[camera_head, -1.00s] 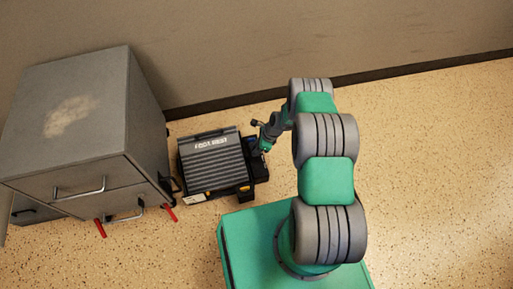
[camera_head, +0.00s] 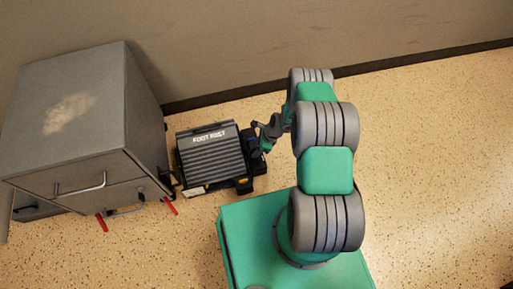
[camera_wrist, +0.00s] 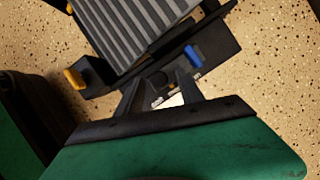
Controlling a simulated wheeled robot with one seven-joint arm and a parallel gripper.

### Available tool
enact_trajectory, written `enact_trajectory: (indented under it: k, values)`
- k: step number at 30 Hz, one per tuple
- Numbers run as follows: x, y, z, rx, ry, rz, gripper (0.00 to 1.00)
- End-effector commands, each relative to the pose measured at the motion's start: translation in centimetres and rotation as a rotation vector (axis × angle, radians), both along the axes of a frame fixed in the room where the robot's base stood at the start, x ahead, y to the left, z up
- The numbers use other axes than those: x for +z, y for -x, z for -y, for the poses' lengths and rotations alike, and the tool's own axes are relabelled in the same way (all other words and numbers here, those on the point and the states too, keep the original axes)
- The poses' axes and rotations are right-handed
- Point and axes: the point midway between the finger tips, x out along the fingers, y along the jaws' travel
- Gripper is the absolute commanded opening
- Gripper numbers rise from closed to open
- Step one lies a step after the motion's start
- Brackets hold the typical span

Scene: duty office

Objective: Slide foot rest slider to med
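The foot rest (camera_head: 211,158) stands on the floor beside the cabinet, its ribbed grey pad lettered FOOT REST. In the wrist view the pad (camera_wrist: 135,25) fills the top, above a black base (camera_wrist: 220,48). A blue piece (camera_wrist: 193,55) and an orange piece (camera_wrist: 75,79) sit on the base; I cannot tell which part is the slider. My gripper (camera_wrist: 160,76) is at the base's right side in the head view (camera_head: 258,146). Its two fingers are apart, with dark parts and a white label between or beneath them. Contact with the base is unclear.
A grey metal cabinet (camera_head: 75,110) with drawer handles and red levers (camera_head: 170,205) stands close left of the foot rest. The wall (camera_head: 250,45) is behind. Speckled floor (camera_head: 430,150) is open to the right.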

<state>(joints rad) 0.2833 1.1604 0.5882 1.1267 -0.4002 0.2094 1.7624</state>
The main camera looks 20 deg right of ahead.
Motion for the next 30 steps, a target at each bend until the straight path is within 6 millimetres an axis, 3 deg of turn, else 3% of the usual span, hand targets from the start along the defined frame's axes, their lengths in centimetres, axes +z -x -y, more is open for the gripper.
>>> enact_trajectory:
  k: [8, 19, 30]
  values:
    - [0.5, 0.0, 0.2, -0.001, 0.001, 0.002, 0.45]
    - [6.8, 0.9, 2.5, -0.001, 0.0, 0.001, 0.45]
    - [7.2, 1.1, 2.8, 0.0, 0.0, 0.0, 0.45]
